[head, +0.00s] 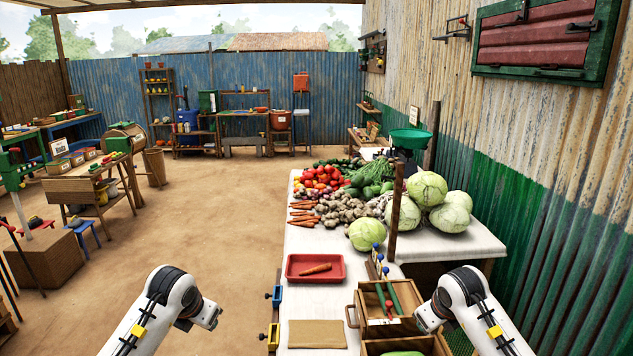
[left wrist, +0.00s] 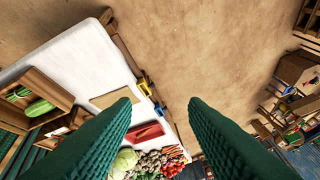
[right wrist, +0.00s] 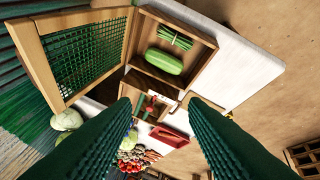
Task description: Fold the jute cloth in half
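The jute cloth (head: 317,334) is a tan rectangle lying flat on the white table, near the bottom of the head view. In the left wrist view the cloth (left wrist: 108,97) is partly covered by one green finger. My left gripper (left wrist: 160,100) is open and empty, its two green fingers wide apart. In the head view my left arm is left of the table, over the floor, apart from the cloth. My right gripper (right wrist: 163,97) is also open and empty. In the head view my right arm is to the right, beside the wooden box.
A red tray (head: 301,277) with a carrot sits behind the cloth. A wooden compartment box (head: 358,318) stands right of it. Blue and yellow clamps (head: 272,337) line the table's left edge. Cabbages (head: 428,188) and other vegetables fill the far end. Open floor lies left.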

